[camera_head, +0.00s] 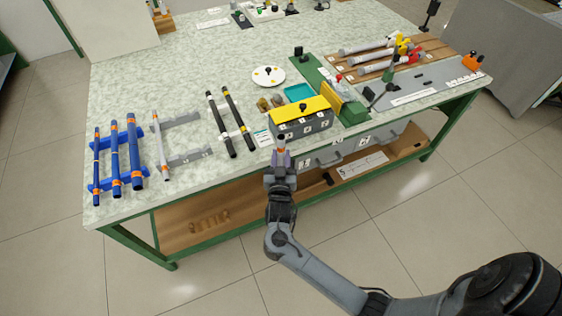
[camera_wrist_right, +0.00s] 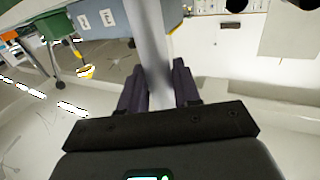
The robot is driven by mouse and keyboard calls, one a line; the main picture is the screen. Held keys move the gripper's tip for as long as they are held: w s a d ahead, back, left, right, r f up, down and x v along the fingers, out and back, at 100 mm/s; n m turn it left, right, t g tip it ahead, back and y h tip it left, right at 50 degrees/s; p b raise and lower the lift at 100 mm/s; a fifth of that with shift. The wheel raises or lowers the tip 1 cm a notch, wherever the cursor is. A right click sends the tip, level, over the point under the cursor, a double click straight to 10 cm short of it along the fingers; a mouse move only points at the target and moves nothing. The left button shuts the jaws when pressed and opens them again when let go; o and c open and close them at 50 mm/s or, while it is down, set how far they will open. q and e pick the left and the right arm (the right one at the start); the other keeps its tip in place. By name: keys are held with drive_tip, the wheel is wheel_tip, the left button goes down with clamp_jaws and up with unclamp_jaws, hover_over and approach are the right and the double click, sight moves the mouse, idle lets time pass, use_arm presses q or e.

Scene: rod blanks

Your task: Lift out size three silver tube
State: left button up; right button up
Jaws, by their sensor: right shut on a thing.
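My right gripper (camera_head: 281,160) is at the front edge of the bench, in front of the grey box with the yellow top. In the right wrist view its dark fingers (camera_wrist_right: 159,88) are shut on a silver tube (camera_wrist_right: 153,40), which runs away from the camera between them. In the head view only a short end of the held tube (camera_head: 281,143) shows. Its size mark cannot be read. Another silver tube (camera_head: 160,145) with an orange band lies on the grey rack (camera_head: 190,157) at the left. My left gripper is not in view.
Blue tubes (camera_head: 115,160) lie on a blue rack at the far left, and black tubes (camera_head: 219,122) lie right of the grey rack. The grey box (camera_head: 303,127) stands close behind my right gripper. A white disc (camera_head: 268,76) lies farther back.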

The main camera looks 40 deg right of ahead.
wheel_tip(320, 180, up, 28)
drive_tip(key=p, duration=0.7)
drive_tip(key=shift+f+p, duration=0.25)
drive_tip(key=shift+p, duration=0.15)
